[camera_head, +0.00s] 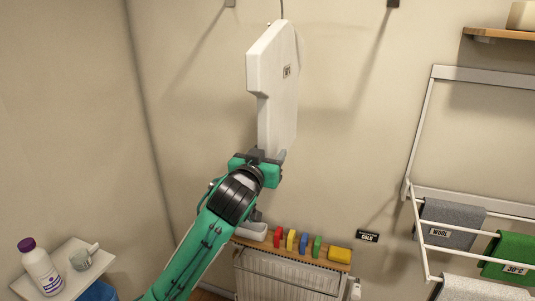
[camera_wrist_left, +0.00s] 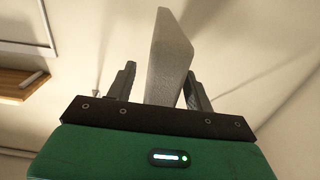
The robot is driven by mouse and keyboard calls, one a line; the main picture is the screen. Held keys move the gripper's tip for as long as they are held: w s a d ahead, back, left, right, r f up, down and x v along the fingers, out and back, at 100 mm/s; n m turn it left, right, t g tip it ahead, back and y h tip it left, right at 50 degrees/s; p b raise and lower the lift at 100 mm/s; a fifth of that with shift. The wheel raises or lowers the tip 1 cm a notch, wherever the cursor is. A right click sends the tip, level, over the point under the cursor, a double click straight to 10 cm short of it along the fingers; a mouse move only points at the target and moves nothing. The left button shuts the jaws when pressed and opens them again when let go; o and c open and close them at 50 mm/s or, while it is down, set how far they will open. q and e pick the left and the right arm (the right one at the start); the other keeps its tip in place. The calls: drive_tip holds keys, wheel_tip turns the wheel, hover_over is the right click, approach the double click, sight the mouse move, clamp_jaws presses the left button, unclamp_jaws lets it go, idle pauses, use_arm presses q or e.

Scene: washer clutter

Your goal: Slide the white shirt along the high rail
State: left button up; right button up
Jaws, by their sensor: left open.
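The white shirt (camera_head: 276,85) is a stiff, flat shape with a small tag, hanging from a thin hook at the top of the head view. The high rail itself is out of view; only its brackets show. My left gripper (camera_head: 268,155) is at the shirt's lower end. In the left wrist view the shirt (camera_wrist_left: 168,60) stands between the two dark fingers of my left gripper (camera_wrist_left: 158,88), with gaps on both sides. The gripper is open. My right gripper is not in view.
A drying rack (camera_head: 445,190) with grey and green cloths is on the right wall, below a wooden shelf (camera_head: 500,34). A white bottle (camera_head: 40,270) stands on a small table at lower left.

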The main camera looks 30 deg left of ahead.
use_arm(q)
clamp_jaws()
drive_tip(key=s+a, duration=0.2)
drive_tip(key=a, duration=0.7)
drive_tip(key=s+a, duration=0.2)
drive_tip(key=a, duration=0.8)
drive_tip(key=shift+s+a, duration=0.2)
drive_tip(key=shift+s, duration=0.15)
idle(1.4)
unclamp_jaws()
